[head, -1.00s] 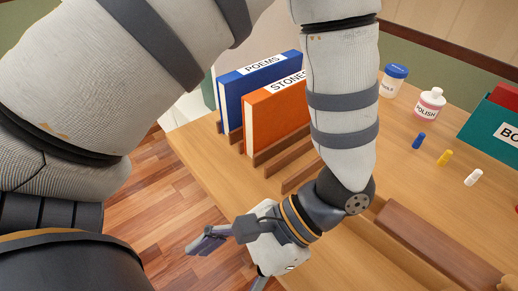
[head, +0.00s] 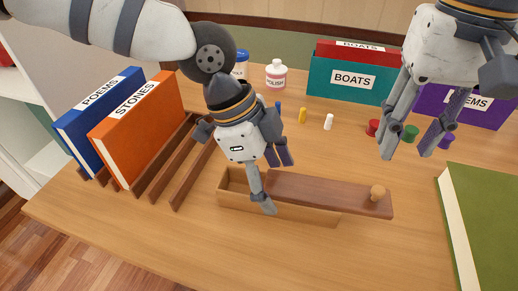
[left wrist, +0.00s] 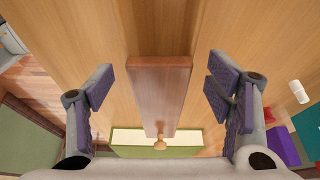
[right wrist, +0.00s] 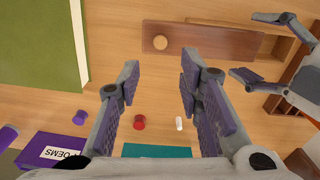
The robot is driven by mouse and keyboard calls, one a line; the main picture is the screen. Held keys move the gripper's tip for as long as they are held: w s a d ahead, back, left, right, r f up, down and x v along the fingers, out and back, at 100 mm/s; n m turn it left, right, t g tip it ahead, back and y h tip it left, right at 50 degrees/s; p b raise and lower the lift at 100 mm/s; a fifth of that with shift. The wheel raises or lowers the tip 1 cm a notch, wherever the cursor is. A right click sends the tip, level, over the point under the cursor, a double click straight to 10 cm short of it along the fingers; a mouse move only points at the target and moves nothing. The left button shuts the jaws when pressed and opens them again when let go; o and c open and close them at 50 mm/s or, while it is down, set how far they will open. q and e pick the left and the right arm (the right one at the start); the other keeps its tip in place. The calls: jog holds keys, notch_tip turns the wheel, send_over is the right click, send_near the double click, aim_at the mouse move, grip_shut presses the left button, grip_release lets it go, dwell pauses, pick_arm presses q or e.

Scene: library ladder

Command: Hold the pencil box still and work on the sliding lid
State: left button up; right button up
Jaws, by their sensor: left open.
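The pencil box (head: 232,187) is a long light-wood box on the table. Its brown sliding lid (head: 325,191) is shifted right, past the box's right end, leaving the left end uncovered. A round wooden knob (head: 377,193) sits near the lid's right end. My left gripper (head: 274,182) is open over the box, one finger on the far side and one on the near side. In the left wrist view the lid (left wrist: 160,88) lies between the spread fingers, apart from both. My right gripper (head: 408,154) is open and empty, above the table behind the knob.
Blue and orange books (head: 138,128) stand in a wooden rack at left. A green book (head: 490,225) lies at right. Small coloured pieces (head: 328,122), a teal BOATS box (head: 350,82) and a POLISH bottle (head: 276,75) stand behind. The table in front of the box is clear.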

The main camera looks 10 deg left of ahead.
aim_at(275, 182)
pick_arm(q)
jog(key=x, duration=0.3)
jog(key=shift+f, duration=0.1)
